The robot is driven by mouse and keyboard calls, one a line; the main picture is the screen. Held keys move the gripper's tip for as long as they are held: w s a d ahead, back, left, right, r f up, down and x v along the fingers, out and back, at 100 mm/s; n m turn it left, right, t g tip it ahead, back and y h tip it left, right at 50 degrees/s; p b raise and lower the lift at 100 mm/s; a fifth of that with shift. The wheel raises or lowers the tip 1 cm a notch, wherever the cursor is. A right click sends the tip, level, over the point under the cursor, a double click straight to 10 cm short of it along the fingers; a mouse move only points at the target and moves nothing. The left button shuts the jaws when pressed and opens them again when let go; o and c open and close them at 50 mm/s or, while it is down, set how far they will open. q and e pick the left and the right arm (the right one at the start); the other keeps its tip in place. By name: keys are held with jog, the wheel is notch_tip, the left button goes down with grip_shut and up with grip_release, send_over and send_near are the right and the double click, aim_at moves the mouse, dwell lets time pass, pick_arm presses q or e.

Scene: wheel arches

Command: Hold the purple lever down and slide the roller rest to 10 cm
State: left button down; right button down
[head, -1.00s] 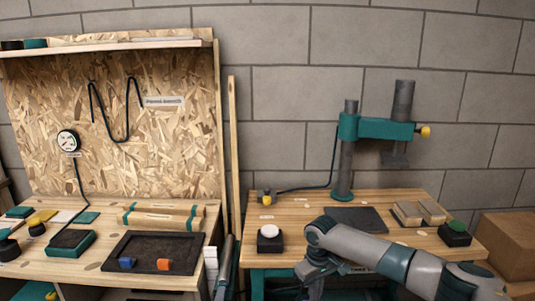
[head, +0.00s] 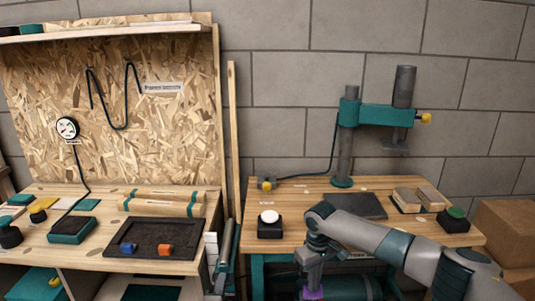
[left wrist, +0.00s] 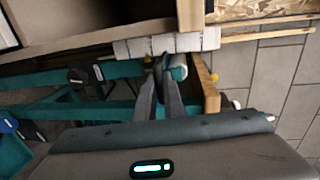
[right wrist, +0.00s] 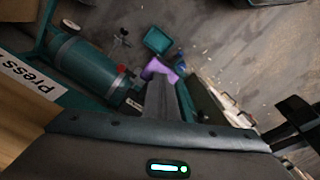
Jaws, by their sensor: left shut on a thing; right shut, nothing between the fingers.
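The purple lever (head: 313,294) shows at the bottom of the head view, low in front of the right bench. It also shows in the right wrist view (right wrist: 158,69). My right gripper (right wrist: 160,82) is shut and empty, its tips close to the lever; I cannot tell whether they touch. In the left wrist view my left gripper (left wrist: 162,64) is shut on what looks like part of the roller rest, a roller with a teal and white end (left wrist: 179,69). The held part is mostly hidden by the fingers. A white marked strip (left wrist: 170,43) lies just beyond the tips.
A teal cylinder (right wrist: 90,66) lies beside the lever, under the right bench (head: 290,205). A teal bin (right wrist: 158,41) stands on the floor. The left bench (head: 60,252) holds a black tray (head: 125,250) and small blocks. A wooden post (head: 233,150) stands between the benches.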

pick_arm(q)
jog(key=shift+w+r, duration=0.1)
jog(key=shift+r, duration=3.1)
pick_arm(e)
jog(key=shift+r, duration=0.1)
pick_arm(q)
jog(key=shift+f, duration=0.15)
pick_arm(e)
notch_tip(320, 180, up, 7)
pick_arm(q)
jog(key=c, duration=1.6)
grip_release()
jog(key=shift+f, duration=0.15)
jog(key=shift+s+r, duration=0.2)
jog(key=shift+s, duration=1)
jog(key=shift+s+r, duration=0.15)
jog(key=shift+s, duration=1)
jog(key=shift+s+r, duration=0.2)
jog(key=shift+s, duration=1)
